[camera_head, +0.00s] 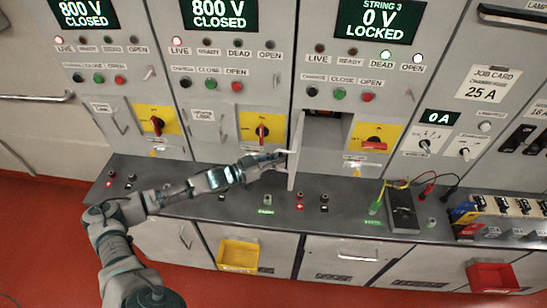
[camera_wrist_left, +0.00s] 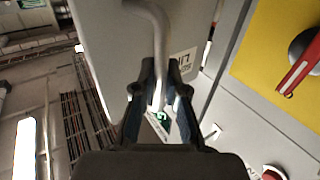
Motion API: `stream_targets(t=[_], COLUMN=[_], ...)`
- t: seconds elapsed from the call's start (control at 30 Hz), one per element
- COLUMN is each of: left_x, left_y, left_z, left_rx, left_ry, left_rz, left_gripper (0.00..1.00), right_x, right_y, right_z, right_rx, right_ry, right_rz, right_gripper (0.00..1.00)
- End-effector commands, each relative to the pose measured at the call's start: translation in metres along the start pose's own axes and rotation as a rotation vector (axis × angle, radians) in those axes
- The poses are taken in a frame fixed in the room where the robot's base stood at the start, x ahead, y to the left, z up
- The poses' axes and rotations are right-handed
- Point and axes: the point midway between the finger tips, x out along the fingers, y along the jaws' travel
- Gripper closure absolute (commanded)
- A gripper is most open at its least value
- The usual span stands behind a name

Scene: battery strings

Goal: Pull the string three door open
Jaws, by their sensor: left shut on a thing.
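The string three door (camera_head: 295,150) is a small grey panel under the STRING 3 display (camera_head: 379,20), which reads 0 V LOCKED. It stands swung out from the cabinet, almost edge-on in the head view, with a dark opening (camera_head: 322,128) beside it. My left gripper (camera_head: 284,158) is at the door's left side, shut on its handle. In the left wrist view the bent metal handle (camera_wrist_left: 157,30) runs down between the fingers (camera_wrist_left: 160,95), with the door panel (camera_wrist_left: 108,45) behind. My right gripper is not in view.
Right of the opening is a yellow plate with a red rotary switch (camera_head: 374,143). The dark bench ledge (camera_head: 265,185) runs below, with a meter (camera_head: 402,208) and leads to the right. A yellow bin (camera_head: 238,254) and a red bin (camera_head: 493,276) hang lower.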

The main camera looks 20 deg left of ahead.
Motion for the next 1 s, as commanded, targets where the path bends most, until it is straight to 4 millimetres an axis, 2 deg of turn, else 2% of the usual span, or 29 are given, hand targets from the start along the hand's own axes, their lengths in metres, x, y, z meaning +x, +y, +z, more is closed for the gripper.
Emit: stream_targets(t=[0.07,0.1,0.17,0.2,0.4,0.5,0.57,0.67,1.0], left_x=[0.001,0.001,0.000,-0.001,-0.005,-0.009,-0.013,-0.027,-0.091], left_y=[0.002,0.001,0.000,-0.001,-0.005,-0.007,-0.007,-0.005,0.007], left_z=[0.002,0.002,0.002,0.002,0.003,0.004,0.005,0.005,0.003], left_rx=[-0.001,-0.001,-0.002,-0.003,-0.006,-0.007,-0.008,-0.006,0.002], left_ry=[-0.004,-0.004,-0.003,-0.002,0.002,0.003,0.002,-0.002,-0.014], left_rz=[0.001,0.001,0.001,0.001,0.000,-0.001,-0.001,-0.002,0.001], left_gripper=[1.00,0.81,0.66,0.64,0.64,0.64,0.64,0.64,0.64], right_x=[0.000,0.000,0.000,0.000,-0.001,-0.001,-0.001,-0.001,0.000], right_y=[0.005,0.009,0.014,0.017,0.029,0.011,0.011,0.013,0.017], right_z=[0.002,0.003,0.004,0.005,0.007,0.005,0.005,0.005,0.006], right_rx=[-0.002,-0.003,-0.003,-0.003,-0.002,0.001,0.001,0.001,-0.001], right_ry=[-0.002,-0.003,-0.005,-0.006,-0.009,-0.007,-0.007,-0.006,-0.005], right_rz=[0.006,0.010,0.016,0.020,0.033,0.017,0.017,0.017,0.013], right_gripper=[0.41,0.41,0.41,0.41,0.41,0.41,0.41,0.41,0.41])
